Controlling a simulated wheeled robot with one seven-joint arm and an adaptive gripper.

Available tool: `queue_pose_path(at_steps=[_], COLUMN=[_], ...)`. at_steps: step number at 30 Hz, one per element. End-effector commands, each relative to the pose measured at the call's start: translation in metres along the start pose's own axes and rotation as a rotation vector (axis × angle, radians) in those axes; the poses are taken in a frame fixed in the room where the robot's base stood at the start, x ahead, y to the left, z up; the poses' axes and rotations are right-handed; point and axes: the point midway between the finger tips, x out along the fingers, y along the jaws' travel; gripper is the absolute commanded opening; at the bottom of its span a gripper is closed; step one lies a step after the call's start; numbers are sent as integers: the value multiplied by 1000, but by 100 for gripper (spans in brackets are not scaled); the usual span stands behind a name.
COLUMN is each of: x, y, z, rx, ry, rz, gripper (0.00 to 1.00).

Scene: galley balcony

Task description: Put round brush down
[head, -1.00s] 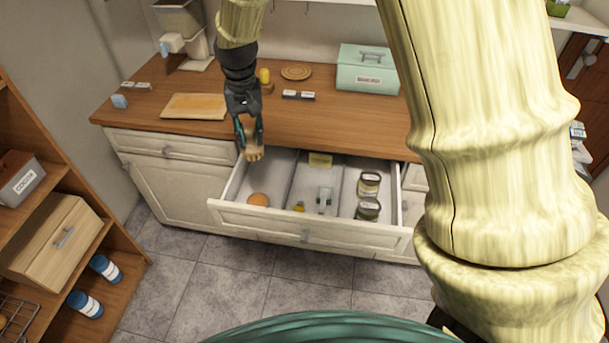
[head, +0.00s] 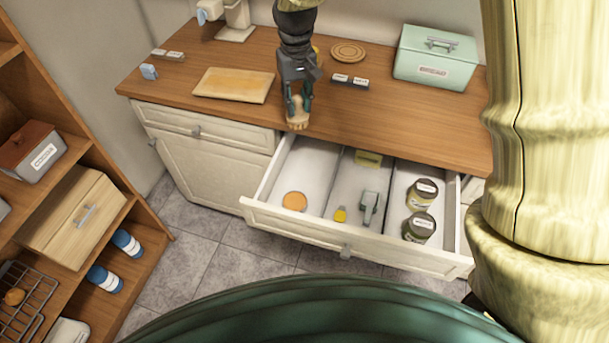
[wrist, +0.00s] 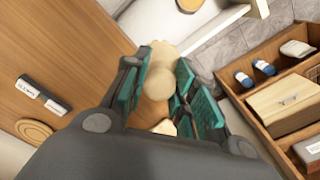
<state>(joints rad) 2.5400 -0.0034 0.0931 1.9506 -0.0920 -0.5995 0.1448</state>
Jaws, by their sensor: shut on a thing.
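The round brush (head: 297,116), a pale wooden piece with a rounded knob, is between the fingers of my gripper (head: 299,98). In the wrist view the brush (wrist: 157,78) sits between the teal finger pads of my gripper (wrist: 160,88), which is shut on it. In the head view it is by the front edge of the wooden counter (head: 380,115), at the back left corner of the open drawer (head: 325,225). Whether the brush touches the counter cannot be told.
The drawer has compartments holding an orange disc (head: 295,201), a grey tool (head: 369,203) and two jars (head: 419,227). A cutting board (head: 234,85), label blocks (head: 350,81) and a mint box (head: 435,58) stand on the counter.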

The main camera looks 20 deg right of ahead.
Motion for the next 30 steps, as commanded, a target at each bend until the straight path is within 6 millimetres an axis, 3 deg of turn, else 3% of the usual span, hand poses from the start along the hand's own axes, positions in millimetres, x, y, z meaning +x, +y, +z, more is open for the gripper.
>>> queue_pose_path(at_steps=[1,3,15,23,30], x=[22,37,104,119,152], y=[4,9,18,18,18], z=[3,6,17,19,19], rx=[-74,-190,-789,-961,-974], ry=[-1,-2,1,4,2], rz=[-2,-2,-1,0,1], gripper=[0,0,0,0,0])
